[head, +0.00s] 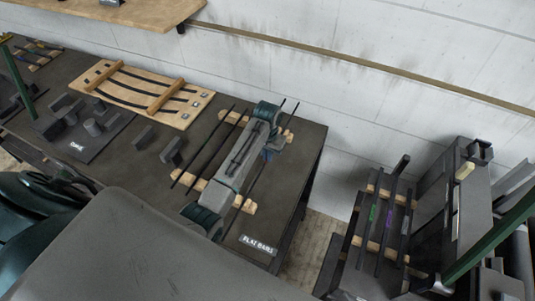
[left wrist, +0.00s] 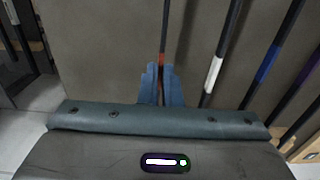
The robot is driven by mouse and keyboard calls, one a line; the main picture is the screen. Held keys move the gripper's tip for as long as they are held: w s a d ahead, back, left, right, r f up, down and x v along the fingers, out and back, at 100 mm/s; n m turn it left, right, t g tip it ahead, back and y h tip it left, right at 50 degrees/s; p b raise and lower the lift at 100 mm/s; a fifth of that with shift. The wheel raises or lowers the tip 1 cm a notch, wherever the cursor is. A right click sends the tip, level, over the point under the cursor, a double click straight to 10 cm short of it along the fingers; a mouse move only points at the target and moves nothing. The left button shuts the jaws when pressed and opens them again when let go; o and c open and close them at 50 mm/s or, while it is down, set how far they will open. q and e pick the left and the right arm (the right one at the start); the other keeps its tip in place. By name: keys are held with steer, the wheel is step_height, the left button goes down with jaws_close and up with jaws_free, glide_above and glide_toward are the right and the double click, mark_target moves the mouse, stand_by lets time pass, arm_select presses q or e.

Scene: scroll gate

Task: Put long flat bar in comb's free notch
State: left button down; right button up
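Long dark flat bars lie across notched wooden supports (head: 237,118) on the dark table, by the "FLAT BARS" label (head: 258,245). My left gripper (head: 268,154) is low over them; its arm hides part of the row. In the left wrist view its blue fingers (left wrist: 161,88) stand close on both sides of a dark flat bar with an orange band (left wrist: 162,58) and appear shut on it. Whether the bar is lifted is unclear. A wooden comb (head: 391,196) on the right-hand stand holds several dark bars with coloured marks; its free notch cannot be made out. My right gripper is not in view.
Bars with a white band (left wrist: 213,74) and a blue band (left wrist: 267,65) lie right of the gripped one. A wooden frame with dark strips (head: 148,93) and dark blocks (head: 92,128) sit left. A floor gap (head: 313,240) separates table and stand. A shelf (head: 150,12) overhangs the back.

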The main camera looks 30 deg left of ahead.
arm_select(q)
steer(key=c, duration=1.5)
jaws_free()
steer(key=shift+c, duration=0.2)
steer(key=shift+r+b, duration=0.3)
steer(key=shift+r, duration=0.3)
step_height(320, 180, up, 7)
steer(key=shift+f+b, duration=0.1)
steer(key=shift+b, duration=1.05)
step_height(320, 180, up, 3)
steer(key=p, duration=0.3)
steer(key=shift+f, duration=0.1)
